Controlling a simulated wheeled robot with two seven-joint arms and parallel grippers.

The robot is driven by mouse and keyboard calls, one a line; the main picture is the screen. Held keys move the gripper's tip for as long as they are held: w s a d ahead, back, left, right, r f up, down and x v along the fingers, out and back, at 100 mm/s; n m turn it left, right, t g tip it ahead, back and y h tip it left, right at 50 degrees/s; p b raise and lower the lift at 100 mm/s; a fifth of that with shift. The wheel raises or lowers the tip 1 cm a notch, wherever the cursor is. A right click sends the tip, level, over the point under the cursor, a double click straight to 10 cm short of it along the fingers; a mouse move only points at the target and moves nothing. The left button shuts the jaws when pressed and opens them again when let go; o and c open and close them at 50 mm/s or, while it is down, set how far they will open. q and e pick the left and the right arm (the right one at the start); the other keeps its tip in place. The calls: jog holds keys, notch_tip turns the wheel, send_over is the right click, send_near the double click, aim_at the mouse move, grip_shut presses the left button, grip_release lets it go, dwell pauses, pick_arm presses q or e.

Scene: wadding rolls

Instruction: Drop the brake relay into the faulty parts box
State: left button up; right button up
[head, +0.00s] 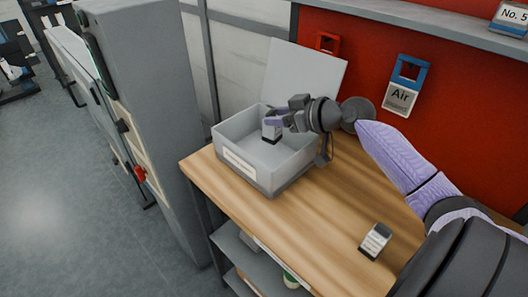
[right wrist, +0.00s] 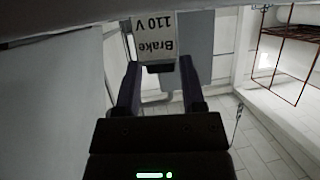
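The brake relay (head: 271,131) is a small block with a dark top and a pale label. My right gripper (head: 279,118) is shut on it and holds it inside the open grey box (head: 265,180), below rim level. Whether the relay touches the box floor is hard to tell. The right wrist view shows the relay (right wrist: 155,37) between the fingertips (right wrist: 158,65), its label reading "Brake 110 V" upside down. The box has a label on its front and a raised lid (head: 304,82). My left gripper is out of view.
A second small labelled block (head: 375,241) lies on the wooden bench (head: 225,190), near my right arm. A grey cabinet (head: 150,110) stands left of the bench. The bench between box and block is clear.

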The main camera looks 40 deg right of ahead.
jog(key=o, duration=0.4)
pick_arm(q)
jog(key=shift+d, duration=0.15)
pick_arm(e)
jog(key=shift+o, duration=0.6)
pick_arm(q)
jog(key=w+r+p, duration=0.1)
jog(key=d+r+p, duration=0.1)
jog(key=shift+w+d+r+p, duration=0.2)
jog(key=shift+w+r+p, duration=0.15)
pick_arm(e)
jog(key=v, duration=1)
